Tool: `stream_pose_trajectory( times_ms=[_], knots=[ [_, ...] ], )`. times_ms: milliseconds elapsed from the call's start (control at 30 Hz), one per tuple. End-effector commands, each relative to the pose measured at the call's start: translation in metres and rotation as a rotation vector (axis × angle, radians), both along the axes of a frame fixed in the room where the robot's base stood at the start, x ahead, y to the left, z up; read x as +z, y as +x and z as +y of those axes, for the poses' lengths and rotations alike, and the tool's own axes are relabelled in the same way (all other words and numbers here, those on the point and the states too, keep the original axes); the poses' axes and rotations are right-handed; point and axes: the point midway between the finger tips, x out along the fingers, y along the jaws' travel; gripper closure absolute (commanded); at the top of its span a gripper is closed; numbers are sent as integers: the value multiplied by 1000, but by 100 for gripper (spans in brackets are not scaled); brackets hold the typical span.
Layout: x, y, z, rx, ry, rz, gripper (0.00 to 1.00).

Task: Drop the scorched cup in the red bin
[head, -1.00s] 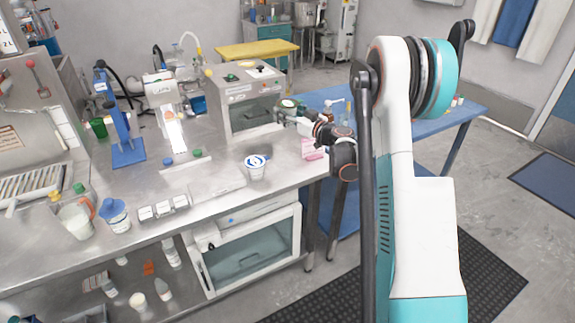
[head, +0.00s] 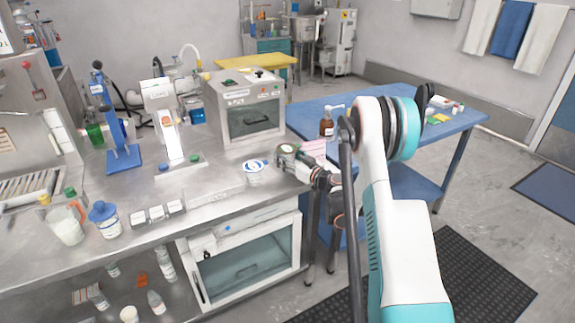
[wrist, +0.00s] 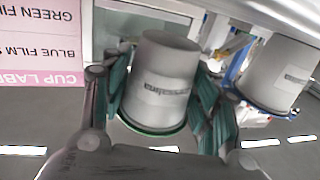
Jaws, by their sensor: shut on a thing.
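My gripper (wrist: 158,125) is shut on a pale grey-white cup (wrist: 160,75) with a dark printed label and a green rim. The cup sits between the two teal finger pads in the wrist view. In the head view my gripper (head: 287,153) is at the right end of the steel bench, beside a white cup with a blue ring on top (head: 256,171). The held cup is hard to make out there, and I cannot tell whether it touches the bench. Scorch marks are not clear. No red bin is visible.
A second pale cup (wrist: 282,75) is close to the right finger in the wrist view. A pink-and-white label sign (wrist: 40,45) is at the left there. A boxy oven (head: 245,105) stands behind my gripper. A blue table (head: 350,110) with a brown bottle (head: 326,125) stands to the right.

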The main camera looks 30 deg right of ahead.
Motion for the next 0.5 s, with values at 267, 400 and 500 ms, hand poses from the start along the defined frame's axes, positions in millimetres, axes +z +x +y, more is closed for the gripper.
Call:
stream_pose_trajectory(
  times_ms=[267, 400, 500],
  knots=[
    [-24, 0, 0, 0, 0, 0, 73],
    [-24, 0, 0, 0, 0, 0, 73],
    [-26, 0, 0, 0, 0, 0, 73]
  ],
)
